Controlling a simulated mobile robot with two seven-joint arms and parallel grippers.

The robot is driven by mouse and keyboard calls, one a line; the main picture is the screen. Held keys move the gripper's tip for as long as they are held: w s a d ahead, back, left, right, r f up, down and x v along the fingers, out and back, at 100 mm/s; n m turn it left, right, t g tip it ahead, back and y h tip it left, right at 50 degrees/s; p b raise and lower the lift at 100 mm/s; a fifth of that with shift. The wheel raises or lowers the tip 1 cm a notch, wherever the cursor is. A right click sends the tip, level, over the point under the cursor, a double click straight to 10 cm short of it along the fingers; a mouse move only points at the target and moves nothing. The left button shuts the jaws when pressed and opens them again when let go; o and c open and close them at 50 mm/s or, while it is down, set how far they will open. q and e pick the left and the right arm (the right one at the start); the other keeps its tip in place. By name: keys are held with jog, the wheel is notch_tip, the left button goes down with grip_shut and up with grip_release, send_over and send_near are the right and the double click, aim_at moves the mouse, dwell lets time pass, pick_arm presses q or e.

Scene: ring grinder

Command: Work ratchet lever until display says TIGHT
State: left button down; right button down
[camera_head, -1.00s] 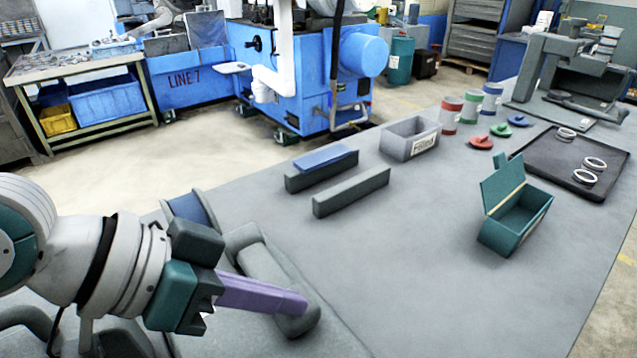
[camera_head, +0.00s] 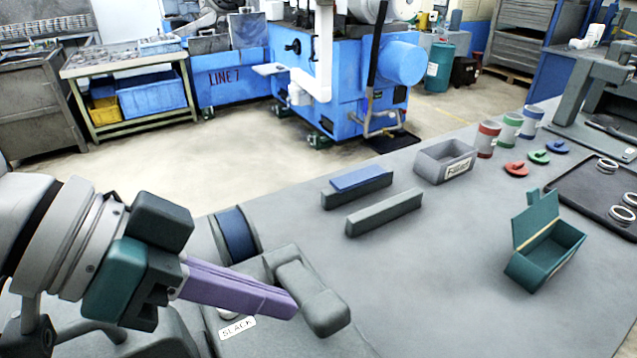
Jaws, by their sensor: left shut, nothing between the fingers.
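My left gripper (camera_head: 285,305) comes in from the left, with long purple fingers closed together and nothing between them. Its fingertips are beside the left side of a rounded grey-green handle (camera_head: 323,308), which looks like the ratchet lever; I cannot tell whether they touch. The handle is on a grey ratchet base (camera_head: 268,268) at the table's near left. A white display (camera_head: 238,328) on the base reads SLACK. A blue drum (camera_head: 236,234) stands behind the base. The arm and fingers hide part of the mechanism. My right gripper is not in view.
Two grey bars (camera_head: 384,212), one topped with blue, lie behind the handle. A grey bin (camera_head: 432,170), an open teal box (camera_head: 540,262), several coloured cans (camera_head: 509,126) and a dark tray with rings (camera_head: 580,192) stand further right. The table's middle is clear.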

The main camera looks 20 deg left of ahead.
pick_arm(q)
jog(key=shift+d+v, duration=0.25)
jog(key=shift+v, duration=1.3)
jog(key=shift+s+r, duration=0.1)
jog(key=shift+s, duration=0.05)
dwell(0.7)
